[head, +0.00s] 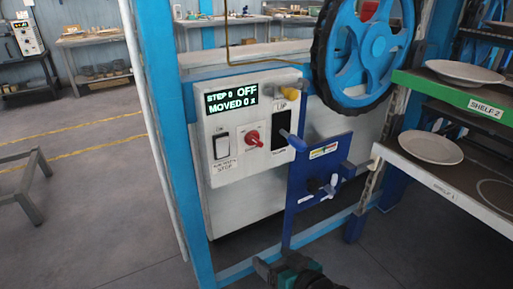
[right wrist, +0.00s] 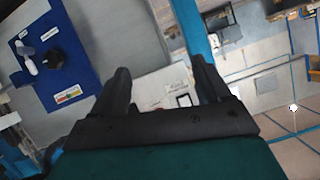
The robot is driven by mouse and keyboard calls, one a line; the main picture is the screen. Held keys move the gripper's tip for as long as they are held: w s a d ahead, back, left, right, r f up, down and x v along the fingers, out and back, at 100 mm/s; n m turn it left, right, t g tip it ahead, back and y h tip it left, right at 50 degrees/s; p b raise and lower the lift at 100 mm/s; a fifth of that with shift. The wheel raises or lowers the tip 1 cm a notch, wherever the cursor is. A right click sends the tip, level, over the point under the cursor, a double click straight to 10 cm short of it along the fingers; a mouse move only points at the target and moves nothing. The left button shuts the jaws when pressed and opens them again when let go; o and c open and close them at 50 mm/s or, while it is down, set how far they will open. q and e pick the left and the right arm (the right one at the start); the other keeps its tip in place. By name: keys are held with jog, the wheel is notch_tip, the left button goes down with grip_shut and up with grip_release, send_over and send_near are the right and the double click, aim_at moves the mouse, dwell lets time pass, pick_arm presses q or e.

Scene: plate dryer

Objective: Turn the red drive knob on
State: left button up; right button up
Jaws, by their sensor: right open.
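The red drive knob (head: 253,138) sits on a white control panel (head: 236,172), right of a white rocker switch (head: 221,146). The display (head: 231,99) above reads "STEP 0 OFF, MOVED 0 x". My right gripper (head: 277,264) is at the bottom of the head view, low and well apart from the knob. In the right wrist view its two dark fingers (right wrist: 160,68) are spread with nothing held. The panel shows between them, and a small reddish bit, possibly the knob, is mostly hidden by the gripper body. My left gripper is not in view.
A blue box (head: 318,165) with a black knob and white lever stands right of the panel. A blue post (head: 168,110) is left; shelves with plates (head: 430,147) are right. Floor at left is mostly clear.

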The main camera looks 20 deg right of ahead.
jog(key=shift+o, duration=0.5)
jog(key=w+d+r+m+t, duration=0.2)
jog(key=w+d+r+m, duration=0.2)
jog(key=w+r, duration=0.3)
jog(key=shift+w+d+r+t+b, duration=0.3)
jog(key=shift+w+t+b, duration=0.15)
jog(key=shift+w, duration=0.25)
jog(key=m+t, duration=0.2)
jog(key=m, duration=0.1)
send_near(255, 140)
jog(key=w+f+b, duration=0.1)
jog(key=w+b, duration=0.1)
jog(key=w, duration=0.7)
jog(key=shift+w+a+f+h, duration=0.15)
jog(key=shift+a+f+h, duration=0.15)
jog(key=shift+a+f, duration=0.1)
jog(key=shift+c, duration=0.2)
jog(key=shift+d, duration=0.1)
jog(key=c, duration=1)
